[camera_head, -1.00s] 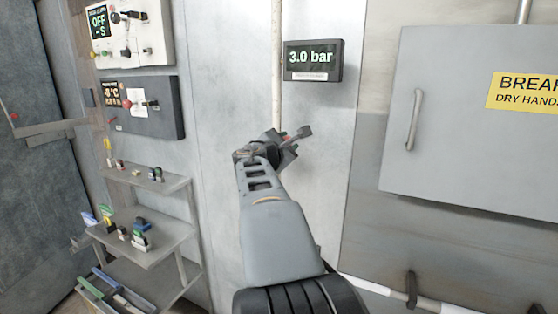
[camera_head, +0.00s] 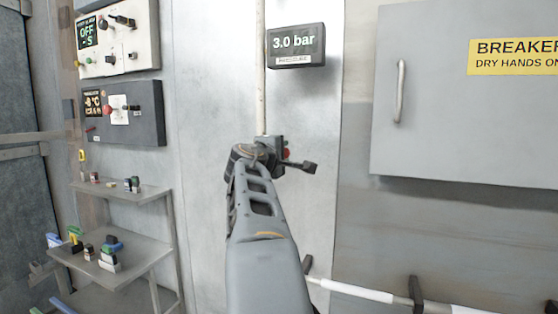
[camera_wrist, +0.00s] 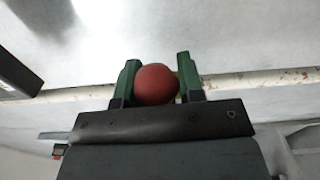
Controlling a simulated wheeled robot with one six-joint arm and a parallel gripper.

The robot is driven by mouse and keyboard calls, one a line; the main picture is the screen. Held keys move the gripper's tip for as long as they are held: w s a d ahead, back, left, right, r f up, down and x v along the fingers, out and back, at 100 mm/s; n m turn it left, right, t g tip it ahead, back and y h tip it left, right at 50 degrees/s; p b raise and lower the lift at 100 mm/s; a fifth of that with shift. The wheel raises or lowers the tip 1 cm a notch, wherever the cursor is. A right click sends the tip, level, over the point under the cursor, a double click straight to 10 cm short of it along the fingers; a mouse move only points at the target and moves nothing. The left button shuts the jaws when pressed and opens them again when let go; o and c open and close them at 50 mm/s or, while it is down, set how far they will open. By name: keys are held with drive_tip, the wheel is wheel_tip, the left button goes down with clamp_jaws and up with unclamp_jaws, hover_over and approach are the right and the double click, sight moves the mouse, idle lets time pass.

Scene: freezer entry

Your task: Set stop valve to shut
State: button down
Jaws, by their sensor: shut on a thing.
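A red round knob (camera_wrist: 155,86) sits between the two green fingers in the wrist view, in front of a pale pipe. I take it for the stop valve's handle end. My gripper (camera_head: 281,147) is shut on this knob, and a small bit of red (camera_head: 287,153) shows beside it in the head view. The rest of the valve is hidden behind my gripper and arm, so its setting cannot be read. The display (camera_head: 295,45) above reads 3.0 bar.
A grey cabinet with a yellow breaker sign (camera_head: 515,57) and handle (camera_head: 400,92) is on the right. Control panels (camera_head: 125,112) and a shelf rack (camera_head: 125,250) with small items stand on the left. A white rail (camera_head: 355,291) runs low at right.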

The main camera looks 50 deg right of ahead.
drive_tip(key=shift+f+m+b, duration=0.3)
drive_tip(key=shift+m+b, duration=0.05)
drive_tip(key=shift+m, duration=0.05)
drive_tip(key=c, duration=0.8)
unclamp_jaws()
drive_tip(key=shift+o, duration=0.2)
drive_tip(key=b+v, duration=0.1)
drive_tip(key=v, duration=1.2)
drive_tip(key=shift+a, duration=0.4)
